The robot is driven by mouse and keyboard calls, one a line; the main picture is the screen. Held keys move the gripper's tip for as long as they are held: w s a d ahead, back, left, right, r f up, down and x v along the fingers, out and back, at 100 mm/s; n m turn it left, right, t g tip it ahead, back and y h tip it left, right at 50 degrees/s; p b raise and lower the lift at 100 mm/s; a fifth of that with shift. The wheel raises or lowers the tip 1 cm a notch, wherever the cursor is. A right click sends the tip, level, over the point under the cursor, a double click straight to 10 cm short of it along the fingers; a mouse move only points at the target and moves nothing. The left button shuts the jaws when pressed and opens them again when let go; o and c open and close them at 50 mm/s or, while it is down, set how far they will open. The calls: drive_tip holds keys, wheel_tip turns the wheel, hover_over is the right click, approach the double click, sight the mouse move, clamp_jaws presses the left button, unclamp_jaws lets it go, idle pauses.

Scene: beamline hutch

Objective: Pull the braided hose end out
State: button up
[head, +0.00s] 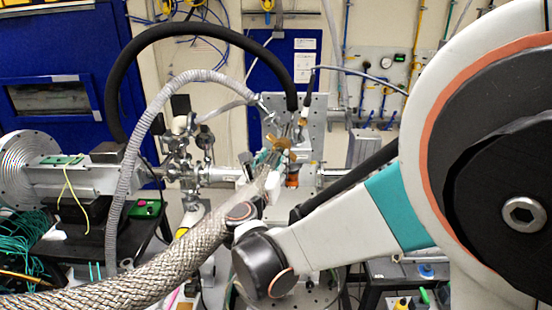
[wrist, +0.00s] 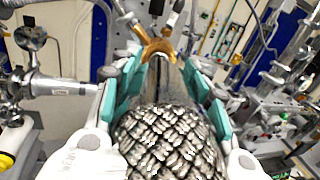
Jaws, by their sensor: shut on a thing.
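The braided hose (head: 165,265) is a thick silver woven line. In the head view it rises from the lower left to my gripper (head: 267,163), turning blurred and pale near it. In the wrist view the braid (wrist: 170,145) fills the lower middle, between the teal fingers of my gripper (wrist: 163,80), which is shut on it. A copper-coloured curved fitting (wrist: 157,46) lies just beyond the fingertips; it also shows in the head view (head: 280,142). The hose's tip is hidden, so I cannot tell whether it is seated or free.
A black hose (head: 190,30) and a grey corrugated hose (head: 150,115) arch over the left side towards the metal plate (head: 318,110). Steel vacuum fittings (head: 190,150) crowd the left of my gripper. A bench with a metal flange (head: 20,170) stands farther left.

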drive_tip(key=shift+v, duration=1.2)
drive_tip(key=shift+f, duration=0.1)
drive_tip(key=o, duration=1)
drive_tip(key=shift+s+d, duration=0.1)
drive_tip(key=shift+d, duration=0.05)
drive_tip(key=shift+c, duration=0.2)
